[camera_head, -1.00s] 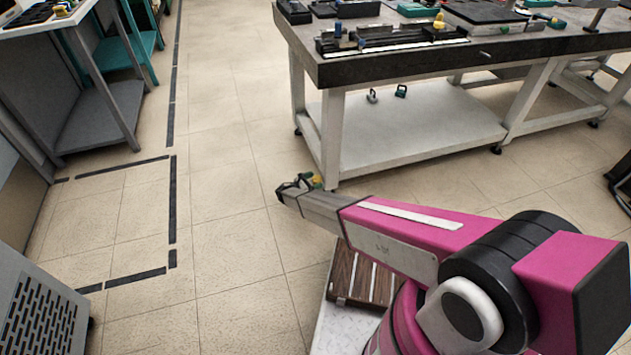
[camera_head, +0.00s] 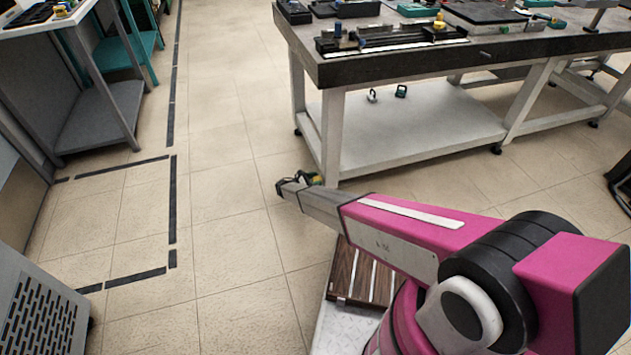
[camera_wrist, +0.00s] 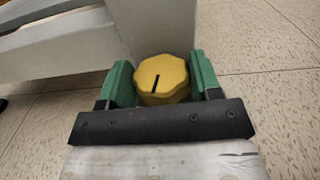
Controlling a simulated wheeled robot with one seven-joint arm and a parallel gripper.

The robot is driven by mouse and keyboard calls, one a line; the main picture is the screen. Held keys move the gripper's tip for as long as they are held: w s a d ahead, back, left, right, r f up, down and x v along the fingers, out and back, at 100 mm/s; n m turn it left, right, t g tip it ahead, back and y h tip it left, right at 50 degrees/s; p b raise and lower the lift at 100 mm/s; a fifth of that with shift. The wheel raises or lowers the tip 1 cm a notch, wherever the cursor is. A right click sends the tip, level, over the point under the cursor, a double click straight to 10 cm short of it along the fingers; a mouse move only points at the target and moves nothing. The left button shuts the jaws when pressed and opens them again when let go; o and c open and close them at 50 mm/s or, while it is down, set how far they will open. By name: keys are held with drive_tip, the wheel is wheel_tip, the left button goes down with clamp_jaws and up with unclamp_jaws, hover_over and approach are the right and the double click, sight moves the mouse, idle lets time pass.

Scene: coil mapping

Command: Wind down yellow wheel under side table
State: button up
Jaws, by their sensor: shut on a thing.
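The yellow wheel (camera_wrist: 161,79) is a knob with a scalloped rim and a dark slot on its face. In the wrist view it sits between the two green fingers of my gripper (camera_wrist: 162,84), which are shut on its sides. The knob is close to the foot of a light grey table leg (camera_wrist: 170,22). In the head view my gripper (camera_head: 303,180) is low beside the front left leg of the side table (camera_head: 400,70).
The table's white lower shelf (camera_head: 420,130) holds two small objects and lies just right of my gripper. A grey bench (camera_head: 100,110) stands at the left. Tiled floor (camera_head: 220,150) between them is clear, with dark tape marks (camera_head: 172,200).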

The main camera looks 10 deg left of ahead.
drive_tip(key=m+g, duration=0.1)
drive_tip(key=m+g+h, duration=0.1)
drive_tip(key=shift+w+a+g, duration=0.1)
drive_tip(key=shift+w+g, duration=0.15)
drive_tip(key=shift+g, duration=0.05)
drive_tip(key=shift+s+m+g+h, duration=0.15)
drive_tip(key=shift+m+g+h, duration=0.15)
drive_tip(key=shift+g+h, duration=0.15)
drive_tip(key=o, duration=0.9)
drive_tip(key=shift+o, duration=0.2)
drive_tip(key=v, duration=1)
drive_tip(key=shift+a, duration=0.35)
drive_tip(key=shift+s, duration=0.15)
